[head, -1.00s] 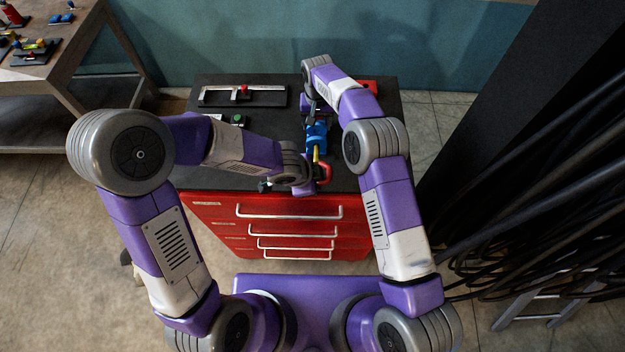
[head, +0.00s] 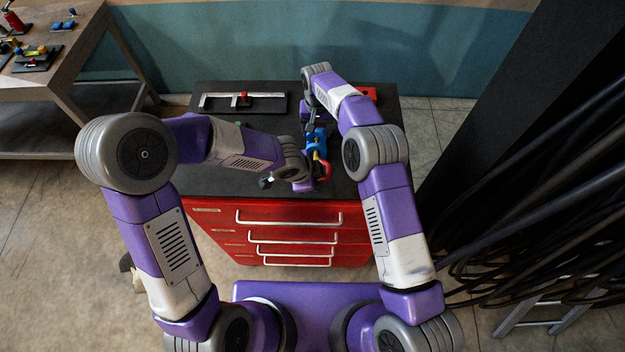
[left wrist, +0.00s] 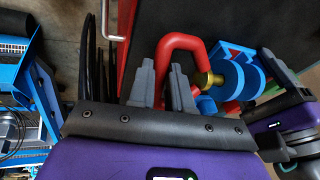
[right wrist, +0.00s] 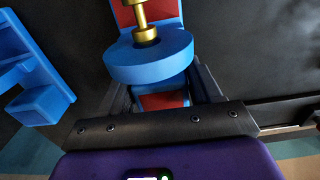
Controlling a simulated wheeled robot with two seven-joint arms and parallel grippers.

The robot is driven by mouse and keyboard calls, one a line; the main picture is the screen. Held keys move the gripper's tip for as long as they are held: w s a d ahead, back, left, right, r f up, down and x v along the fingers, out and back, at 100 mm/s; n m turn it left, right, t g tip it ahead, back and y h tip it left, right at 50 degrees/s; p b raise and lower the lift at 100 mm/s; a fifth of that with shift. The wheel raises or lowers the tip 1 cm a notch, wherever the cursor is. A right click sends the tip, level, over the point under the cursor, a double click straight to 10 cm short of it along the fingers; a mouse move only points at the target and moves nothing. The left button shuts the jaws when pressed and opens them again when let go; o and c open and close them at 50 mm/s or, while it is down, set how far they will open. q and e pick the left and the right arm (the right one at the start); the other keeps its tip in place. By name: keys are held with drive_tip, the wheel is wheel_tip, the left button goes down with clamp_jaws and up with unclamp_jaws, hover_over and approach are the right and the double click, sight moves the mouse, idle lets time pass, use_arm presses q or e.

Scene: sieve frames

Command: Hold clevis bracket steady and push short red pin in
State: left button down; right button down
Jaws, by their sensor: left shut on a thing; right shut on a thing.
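The clevis bracket (head: 316,141) is blue with red faces and lies at the right middle of the dark bench top. My right gripper (right wrist: 160,90) is shut on it from the far side; a round blue disc (right wrist: 148,60) hides part of the grip. The short red pin (left wrist: 172,45) has a red loop handle and a brass shaft (left wrist: 213,80). My left gripper (left wrist: 165,88) is shut on the red handle. The brass shaft points at the bracket and its collar is close to the blue disc. How deep it sits is hidden.
A metal rail with a red slider (head: 243,99) lies at the back left of the bench. A red piece (head: 368,93) is at the back right. A blue block (right wrist: 38,85) shows beside my right gripper. The red drawers (head: 290,225) face me.

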use_arm(q)
drive_tip(key=shift+w, duration=0.15)
idle(0.5)
drive_tip(key=shift+w, duration=1.05)
drive_tip(key=shift+w, duration=0.25)
drive_tip(key=c, duration=1)
unclamp_jaws()
drive_tip(key=shift+r, duration=0.1)
drive_tip(key=v, duration=1.2)
drive_tip(key=shift+s, duration=0.1)
